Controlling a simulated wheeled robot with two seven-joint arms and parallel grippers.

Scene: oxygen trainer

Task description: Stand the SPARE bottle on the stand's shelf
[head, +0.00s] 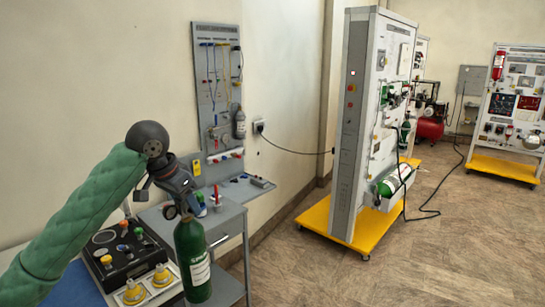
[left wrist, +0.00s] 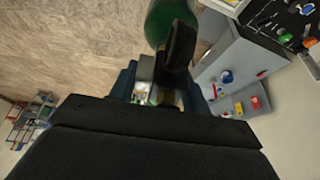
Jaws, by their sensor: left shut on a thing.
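A green bottle (head: 192,262) with a white label hangs upright from my left gripper (head: 184,207). The gripper is shut on its top end, and the bottle is in front of the grey workbench. The tall grey stand (head: 350,130) on a yellow base (head: 335,233) is well to the right, apart from the bottle. Another green and white bottle (head: 392,181) lies tilted low on its front. My right gripper is out of view.
A black case (head: 118,255) with knobs and yellow-topped parts (head: 133,292) sits on the left bench. A grey tool panel (head: 215,85) hangs on the wall. A cable (head: 295,148) runs from the wall to the stand. The floor (head: 300,275) before the stand is clear.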

